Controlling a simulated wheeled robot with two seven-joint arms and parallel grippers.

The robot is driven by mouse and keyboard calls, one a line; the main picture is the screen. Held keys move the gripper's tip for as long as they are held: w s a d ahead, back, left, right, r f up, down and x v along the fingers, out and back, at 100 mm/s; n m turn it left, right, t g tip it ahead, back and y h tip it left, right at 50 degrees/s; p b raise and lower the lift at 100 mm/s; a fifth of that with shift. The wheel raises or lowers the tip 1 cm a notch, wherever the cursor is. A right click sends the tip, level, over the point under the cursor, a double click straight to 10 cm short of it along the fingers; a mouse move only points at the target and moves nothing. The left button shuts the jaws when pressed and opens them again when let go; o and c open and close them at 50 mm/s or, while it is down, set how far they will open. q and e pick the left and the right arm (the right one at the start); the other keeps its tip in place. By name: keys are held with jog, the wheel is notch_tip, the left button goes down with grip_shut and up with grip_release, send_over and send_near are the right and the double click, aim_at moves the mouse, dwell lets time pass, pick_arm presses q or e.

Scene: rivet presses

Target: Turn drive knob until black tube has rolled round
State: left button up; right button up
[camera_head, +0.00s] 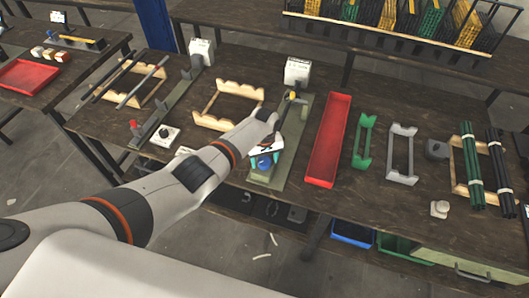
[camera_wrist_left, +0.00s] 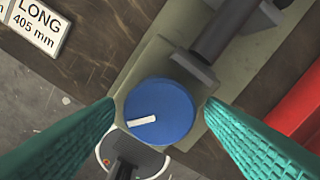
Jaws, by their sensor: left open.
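The blue drive knob (camera_wrist_left: 160,112) has a white pointer mark, which points left and slightly down in the left wrist view. In the head view the knob (camera_head: 263,163) is at the near end of a green-grey press base (camera_head: 294,140). My left gripper (camera_wrist_left: 160,104) is open, with one teal finger on each side of the knob and a small gap showing on both sides. The left gripper (camera_head: 265,160) partly hides the knob in the head view. Part of a black tube (camera_wrist_left: 222,38) lies beyond the knob. My right gripper is not in view.
A long red tray (camera_head: 328,140) stands right of the press. Green (camera_head: 364,142) and grey (camera_head: 401,154) racks lie further right, near bundled dark tubes (camera_head: 471,168). A second press (camera_head: 170,108) and a wooden rack (camera_head: 229,101) are left. A "LONG 405 mm" label (camera_wrist_left: 39,24) lies beside the press.

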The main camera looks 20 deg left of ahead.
aim_at(265, 161)
pick_arm(q)
notch_tip(265, 161, up, 12)
dwell(0.5)
jog(key=shift+f, duration=0.15)
dwell(0.5)
